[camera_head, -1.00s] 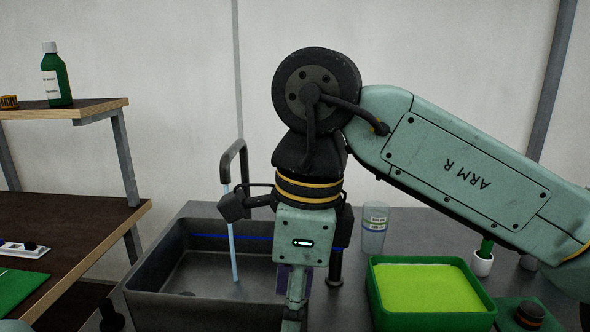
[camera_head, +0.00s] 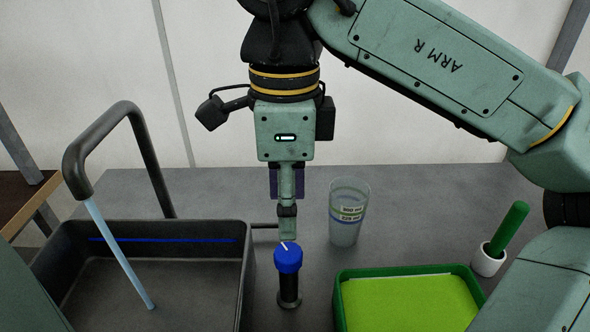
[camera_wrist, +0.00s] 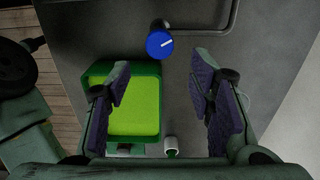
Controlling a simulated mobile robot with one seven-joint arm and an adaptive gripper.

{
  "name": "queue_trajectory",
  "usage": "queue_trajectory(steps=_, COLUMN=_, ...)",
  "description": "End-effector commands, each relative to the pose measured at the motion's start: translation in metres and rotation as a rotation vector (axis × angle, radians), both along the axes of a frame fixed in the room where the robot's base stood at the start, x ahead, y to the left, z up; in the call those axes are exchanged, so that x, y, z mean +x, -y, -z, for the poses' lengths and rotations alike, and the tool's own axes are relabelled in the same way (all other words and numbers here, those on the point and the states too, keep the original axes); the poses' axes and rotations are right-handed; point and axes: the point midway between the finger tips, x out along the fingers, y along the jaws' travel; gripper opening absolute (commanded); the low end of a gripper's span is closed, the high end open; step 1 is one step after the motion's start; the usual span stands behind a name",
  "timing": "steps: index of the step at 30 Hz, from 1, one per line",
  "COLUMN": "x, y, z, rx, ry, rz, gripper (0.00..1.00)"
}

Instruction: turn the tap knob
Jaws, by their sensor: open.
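The tap knob (camera_head: 288,258) is a blue cap with a white pointer line on a dark upright post, just right of the sink. In the wrist view the knob (camera_wrist: 160,43) is at the top centre, beyond the fingertips and roughly in line with the gap between them. My gripper (camera_head: 288,232) points down, its tips showing just above the knob in the head view. In the wrist view my gripper (camera_wrist: 160,84) has its two fingers wide apart with nothing between them. The dark tap spout (camera_head: 100,125) arches over the sink, with a pale blue water stream (camera_head: 118,253) below it.
The dark sink (camera_head: 248,285) is left of the knob. A clear cup (camera_head: 346,215) stands close right of my gripper. A green tray (camera_head: 340,300) with a lime inside lies front right. A white pot (camera_head: 487,262) with a green stick stands farther right. Grey counter is bare behind.

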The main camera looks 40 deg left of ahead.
Motion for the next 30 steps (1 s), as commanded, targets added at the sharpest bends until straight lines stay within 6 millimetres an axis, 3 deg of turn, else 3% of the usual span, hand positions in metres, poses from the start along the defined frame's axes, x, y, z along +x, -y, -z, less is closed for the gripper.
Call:
queue_trajectory(steps=8, x=0.0, y=0.001, z=0.017, rx=-0.002, ry=-0.001, rz=-0.001, gripper=0.48)
queue_trajectory(steps=23, x=0.0, y=0.0, z=0.097, rx=0.001, ry=-0.001, rz=0.0, gripper=0.48)
queue_trajectory(steps=30, x=0.0, y=0.0, z=0.089, rx=0.0, ry=0.0, rz=0.0, gripper=0.33)
